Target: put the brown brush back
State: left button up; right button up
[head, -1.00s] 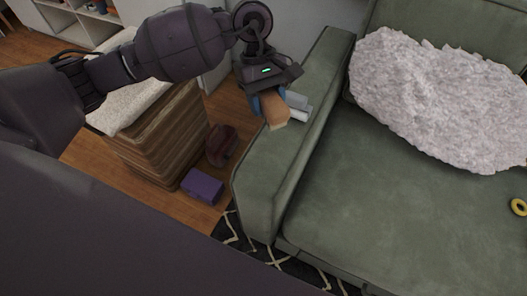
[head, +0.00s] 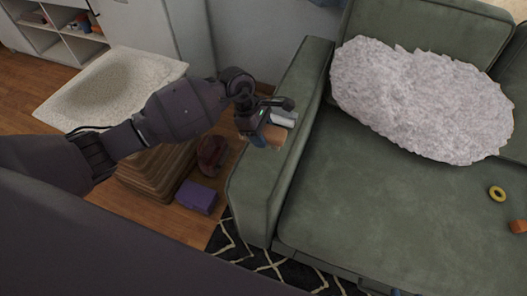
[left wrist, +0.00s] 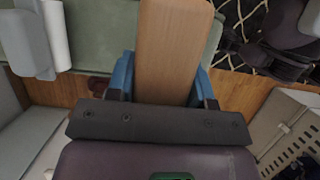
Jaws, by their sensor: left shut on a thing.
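My left gripper (head: 262,135) is shut on the brown brush (head: 274,137), over the arm of the green sofa. In the left wrist view the brush (left wrist: 172,50) is a flat wooden-brown block between the blue fingers of my left gripper (left wrist: 165,80). Its far end runs out of the top of that view, and its bristles do not show clearly. My right gripper is in neither view.
The sofa armrest (head: 290,85) is below, with grey-white rolls (head: 284,118) beside the brush. A wicker stool with a pale cushion (head: 110,85), a purple box (head: 197,197) and a dark red object (head: 211,152) stand left. A fluffy pillow (head: 420,100) and yellow ring (head: 497,193) lie on the sofa.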

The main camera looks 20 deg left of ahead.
pick_arm(q)
send_over(267, 160)
jog(key=a, duration=0.1)
notch_tip(267, 160, down, 5)
jog(key=shift+a+f+b, duration=0.1)
jog(key=shift+a+b, duration=0.05)
jog(key=shift+b, duration=0.25)
notch_tip(267, 160, down, 4)
jog(key=shift+s+f+b, duration=0.1)
jog(key=shift+b, duration=0.4)
jog(key=shift+f, duration=0.1)
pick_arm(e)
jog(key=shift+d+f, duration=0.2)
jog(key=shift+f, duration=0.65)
pick_arm(q)
jog(key=o, duration=0.9)
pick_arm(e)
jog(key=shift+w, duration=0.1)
